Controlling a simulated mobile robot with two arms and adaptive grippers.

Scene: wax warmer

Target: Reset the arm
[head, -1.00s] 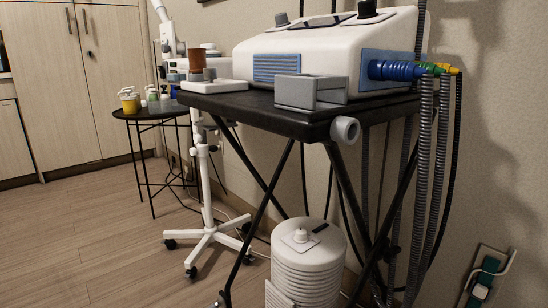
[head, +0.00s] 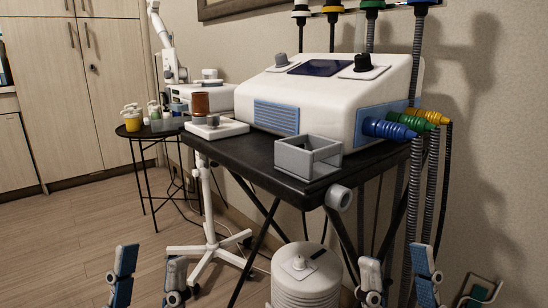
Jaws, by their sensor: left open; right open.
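My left gripper (head: 151,256) shows at the bottom left of the head view. Its two blue-and-grey fingers point up and stand apart, with only floor seen between them. My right gripper (head: 396,257) shows at the bottom right, its fingers also pointing up and apart. Nothing is held in either gripper. Both appear low in the picture, below the black cart top (head: 262,165). The arms behind them are out of view.
A white machine (head: 325,100) with coloured hose ports, a grey open box (head: 307,159) and a brown cup on a white warmer (head: 216,129) stand on the cart. A white ribbed canister (head: 306,281) is below. A round side table (head: 147,133) stands left. Open floor (head: 60,225) lies front left.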

